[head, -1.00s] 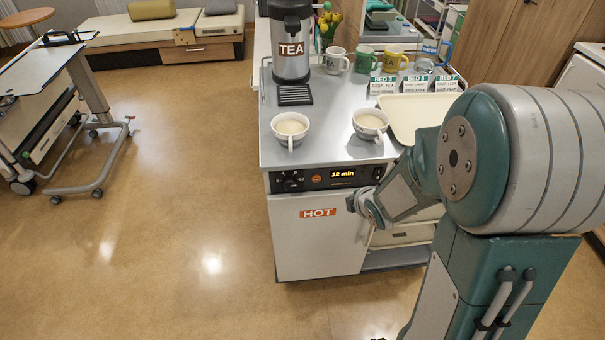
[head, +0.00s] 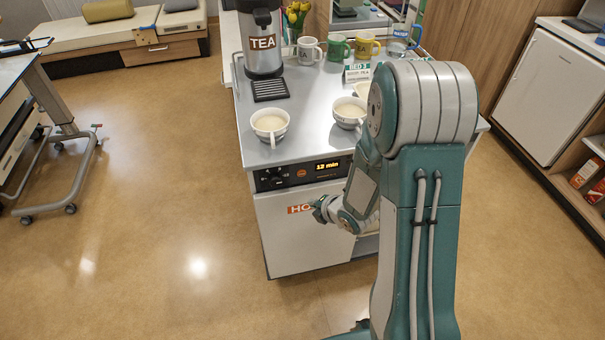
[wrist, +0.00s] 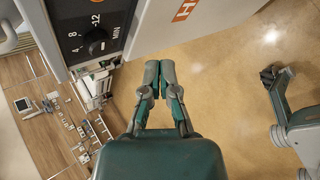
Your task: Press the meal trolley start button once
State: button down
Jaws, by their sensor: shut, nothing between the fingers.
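The meal trolley (head: 301,244) stands in front of me with a dark control panel near its top front edge. The panel carries a knob (head: 280,178), a small round orange button (head: 301,173) and a lit display (head: 328,165) reading "12 min". My gripper (head: 315,204) is in front of the trolley door, below and right of the orange button, apart from it. It partly hides the orange HOT label (head: 297,209). In the wrist view my gripper (wrist: 159,66) is shut and empty. The knob (wrist: 97,42) with its minute scale shows there; the orange button does not.
Two soup cups (head: 270,125) stand near the trolley's front edge, above the panel. The tea urn (head: 262,40) and several mugs (head: 338,46) stand behind. My arm hides the trolley's right side. The floor (head: 150,200) left of the trolley is clear.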

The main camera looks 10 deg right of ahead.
aim_at(299, 178)
jog(key=w, duration=0.8)
jog(key=shift+w+a, duration=0.15)
jog(key=shift+a, duration=0.05)
dwell(1.2)
jog(key=shift+w, duration=0.35)
jog(key=shift+w, duration=0.4)
dwell(0.6)
jog(key=shift+s, duration=0.1)
jog(key=shift+s+r, duration=0.1)
jog(key=shift+s, duration=0.65)
